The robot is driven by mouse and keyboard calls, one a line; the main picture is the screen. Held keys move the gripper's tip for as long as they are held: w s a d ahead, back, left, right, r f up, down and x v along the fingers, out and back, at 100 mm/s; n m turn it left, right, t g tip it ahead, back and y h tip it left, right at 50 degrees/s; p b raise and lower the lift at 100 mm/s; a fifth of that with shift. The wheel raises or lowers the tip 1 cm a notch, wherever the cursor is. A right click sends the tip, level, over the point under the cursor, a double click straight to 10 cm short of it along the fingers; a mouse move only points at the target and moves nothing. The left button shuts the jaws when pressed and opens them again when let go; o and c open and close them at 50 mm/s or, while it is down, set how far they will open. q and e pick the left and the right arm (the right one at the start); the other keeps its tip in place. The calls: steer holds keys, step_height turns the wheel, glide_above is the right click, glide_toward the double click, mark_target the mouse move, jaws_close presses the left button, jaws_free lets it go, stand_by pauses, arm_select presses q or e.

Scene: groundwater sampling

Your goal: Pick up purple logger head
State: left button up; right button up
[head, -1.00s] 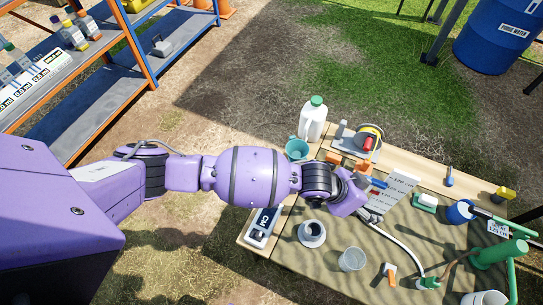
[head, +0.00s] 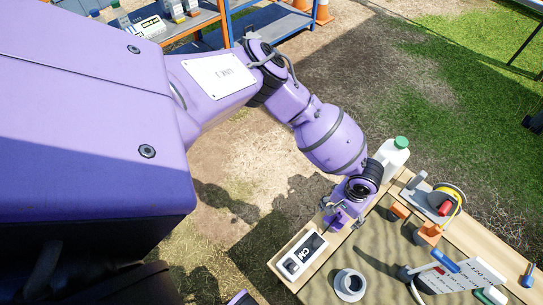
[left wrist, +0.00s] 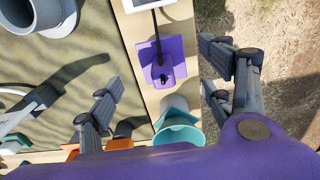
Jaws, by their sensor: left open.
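The purple logger head (left wrist: 160,62) lies on the pale wooden table edge in the left wrist view, with a black cable running up from it to a white meter (left wrist: 145,4). My left gripper (left wrist: 162,78) is open above the table edge, its grey fingers on either side of the logger head and apart from it. My right gripper is not in view.
A white jug (head: 392,158) with a green cap stands behind my gripper. Bare ground lies left.

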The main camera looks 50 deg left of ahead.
mark_target(336, 219)
arm_select(q)
step_height(336, 219, down, 4)
steer(key=shift+w+a+f+b, duration=0.1)
steer(key=shift+a+f+b, duration=0.1)
steer(key=shift+b, duration=0.35)
steer(key=c, duration=1.2)
steer(key=shift+r, duration=0.1)
steer(key=shift+c, duration=0.2)
